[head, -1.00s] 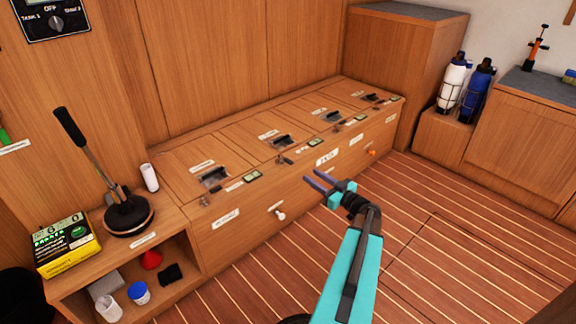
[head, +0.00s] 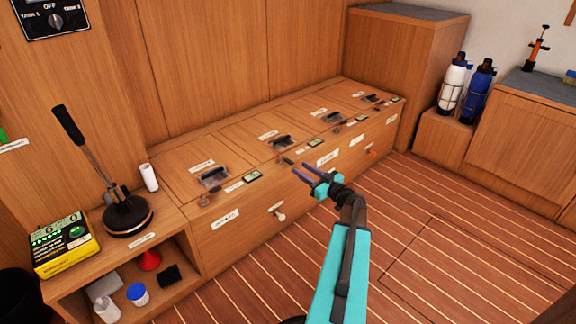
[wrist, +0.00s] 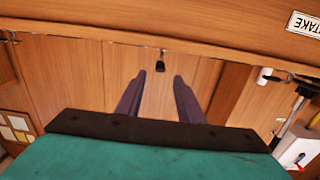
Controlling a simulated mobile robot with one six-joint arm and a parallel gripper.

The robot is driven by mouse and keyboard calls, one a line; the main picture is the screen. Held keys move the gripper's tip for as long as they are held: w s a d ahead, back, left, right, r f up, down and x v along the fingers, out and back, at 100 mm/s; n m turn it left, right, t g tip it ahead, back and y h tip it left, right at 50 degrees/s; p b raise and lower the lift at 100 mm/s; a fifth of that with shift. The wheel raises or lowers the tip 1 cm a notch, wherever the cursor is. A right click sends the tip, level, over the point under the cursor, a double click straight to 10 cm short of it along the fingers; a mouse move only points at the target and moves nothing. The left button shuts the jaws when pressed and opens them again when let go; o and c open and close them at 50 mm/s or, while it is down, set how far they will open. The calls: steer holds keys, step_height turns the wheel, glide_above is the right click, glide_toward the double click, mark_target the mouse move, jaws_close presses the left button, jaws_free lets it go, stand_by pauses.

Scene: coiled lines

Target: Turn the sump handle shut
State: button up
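My gripper (head: 301,169) is in front of the long wooden bench, its two dark purple fingers apart and nothing between them. In the wrist view the open fingers (wrist: 159,76) point at wood panelling. A white-ended handle (head: 279,213) sticks out of the bench front, left of and below my gripper. An orange handle (head: 371,152) is on the same front, farther right. The front carries white labels too small to read in the head view, so I cannot tell which handle is the sump one. My gripper touches neither visible handle.
The bench top (head: 180,163) has several lids with dark recessed latches. A label reading "TAKE", cut off, shows in the wrist view (wrist: 304,23). A black-handled plunger-like lever (head: 128,215) and a yellow box (head: 65,243) stand at left. The striped floor (head: 430,240) is clear.

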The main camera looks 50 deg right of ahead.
mark_target(293, 163)
steer(key=w, duration=0.2)
steer(key=w+b, duration=0.1)
steer(key=w, duration=0.4)
steer(key=shift+w+d, duration=0.25)
steer(key=shift+w, duration=0.05)
jaws_close()
steer(key=shift+s+a+f, duration=0.1)
steer(key=shift+a, duration=0.25)
steer(key=shift+d+b, duration=0.3)
